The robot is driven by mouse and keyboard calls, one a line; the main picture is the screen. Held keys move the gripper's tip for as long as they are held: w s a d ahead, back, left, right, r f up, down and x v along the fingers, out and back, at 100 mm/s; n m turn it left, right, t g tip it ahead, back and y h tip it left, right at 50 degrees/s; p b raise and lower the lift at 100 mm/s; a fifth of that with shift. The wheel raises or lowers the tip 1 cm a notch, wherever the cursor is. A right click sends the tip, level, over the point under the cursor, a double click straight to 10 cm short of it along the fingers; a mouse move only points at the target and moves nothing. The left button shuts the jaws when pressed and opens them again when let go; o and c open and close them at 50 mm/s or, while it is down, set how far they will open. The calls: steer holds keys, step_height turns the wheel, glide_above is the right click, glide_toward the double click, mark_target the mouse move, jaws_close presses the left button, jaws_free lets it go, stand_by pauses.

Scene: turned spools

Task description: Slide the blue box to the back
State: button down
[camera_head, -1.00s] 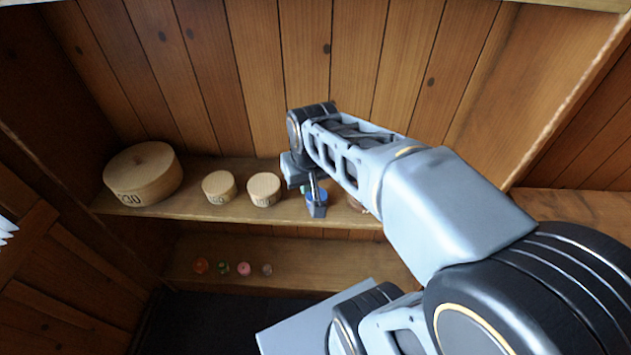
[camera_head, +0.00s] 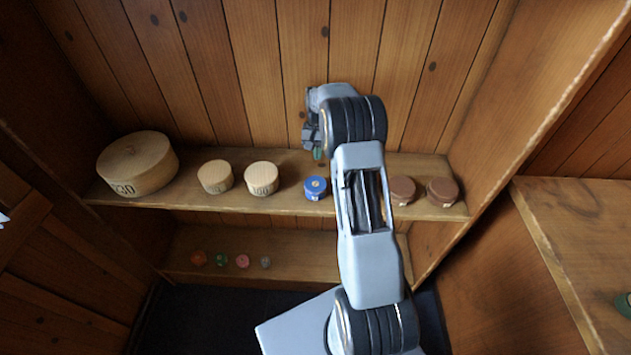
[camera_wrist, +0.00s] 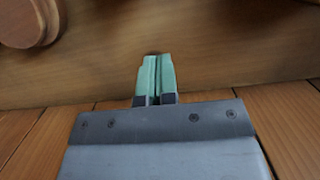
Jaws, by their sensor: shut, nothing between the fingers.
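The blue box (camera_head: 315,188) is a small round lidded box on the upper shelf, near the shelf's front edge. It stands upright between a pale wooden box and my arm in the head view. My gripper (camera_head: 318,154) is behind it, toward the back wall, and apart from it. In the wrist view the green fingers of my gripper (camera_wrist: 154,76) are pressed together with nothing between them. The blue box does not show in the wrist view.
Pale boxes (camera_head: 261,178) (camera_head: 215,177) and a large one (camera_head: 138,163) stand left on the shelf (camera_head: 230,204). Brown boxes (camera_head: 402,190) (camera_head: 442,191) stand right. Small spools (camera_head: 242,261) lie on the lower shelf. The plank back wall (camera_head: 260,80) rises close behind my gripper.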

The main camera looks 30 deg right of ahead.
mark_target(316, 187)
steer(key=s+a, duration=0.1)
steer(key=s, duration=0.2)
steer(key=s+a, duration=0.2)
steer(key=s, duration=0.1)
steer(key=s+a+p, duration=0.1)
steer(key=s+a, duration=0.1)
steer(key=s, duration=0.1)
steer(key=shift+s+a+r, duration=0.1)
steer(key=shift+s+a, duration=0.2)
steer(key=shift+s, duration=0.2)
steer(key=shift+w+f, duration=0.1)
steer(key=shift+f, duration=0.8)
